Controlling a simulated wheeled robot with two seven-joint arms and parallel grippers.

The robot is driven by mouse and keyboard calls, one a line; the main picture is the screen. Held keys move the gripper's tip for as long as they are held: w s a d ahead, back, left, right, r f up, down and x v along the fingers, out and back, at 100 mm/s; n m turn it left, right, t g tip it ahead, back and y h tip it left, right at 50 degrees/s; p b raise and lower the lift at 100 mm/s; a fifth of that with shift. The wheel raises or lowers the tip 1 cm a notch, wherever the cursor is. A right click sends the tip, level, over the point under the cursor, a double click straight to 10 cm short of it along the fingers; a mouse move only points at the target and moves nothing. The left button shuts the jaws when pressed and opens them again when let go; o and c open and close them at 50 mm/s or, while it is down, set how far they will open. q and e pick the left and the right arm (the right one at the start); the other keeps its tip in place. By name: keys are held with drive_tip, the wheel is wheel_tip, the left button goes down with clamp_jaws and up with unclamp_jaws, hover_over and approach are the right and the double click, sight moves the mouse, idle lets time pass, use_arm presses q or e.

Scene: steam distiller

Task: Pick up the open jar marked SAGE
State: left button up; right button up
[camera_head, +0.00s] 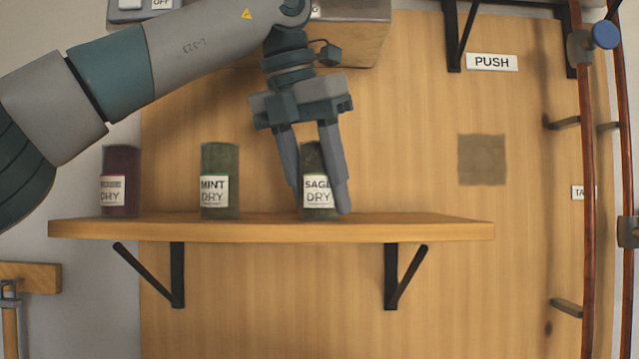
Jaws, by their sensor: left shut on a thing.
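The SAGE jar (318,200) is a small glass jar with a dark green filling and a white label reading SAGE DRY. It stands upright on the wooden shelf (400,233), right of the shelf's middle. My left gripper (320,205) points down from above with one finger on each side of the jar, shut on it. The fingers hide parts of the jar's sides, and its top is partly hidden. I cannot tell whether the jar is clear of the shelf. My right gripper is not in view.
A MINT DRY jar (219,165) and a dark red jar (120,170) stand to the left on the shelf. The shelf's right end is clear. Copper pipes (588,200) with a blue knob (604,35) run at the far right. A PUSH sign (492,62) is on the back panel.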

use_arm(q)
drive_tip(key=shift+r, duration=0.15)
drive_tip(key=shift+r, duration=0.65)
drive_tip(key=s+a+b, duration=0.2)
drive_tip(key=s+b, duration=0.1)
drive_tip(key=s+a+b, duration=0.1)
drive_tip(key=s+a, duration=0.1)
drive_tip(key=shift+s+f+b, duration=0.1)
drive_tip(key=shift+f+b, duration=0.25)
drive_tip(key=s+a+b, duration=0.3)
drive_tip(key=s+a, duration=0.3)
drive_tip(key=s, duration=0.3)
drive_tip(key=shift+s+a+r, duration=0.15)
drive_tip(key=shift+a+r, duration=0.15)
drive_tip(key=shift+a, duration=0.1)
drive_tip(key=shift+f, duration=0.1)
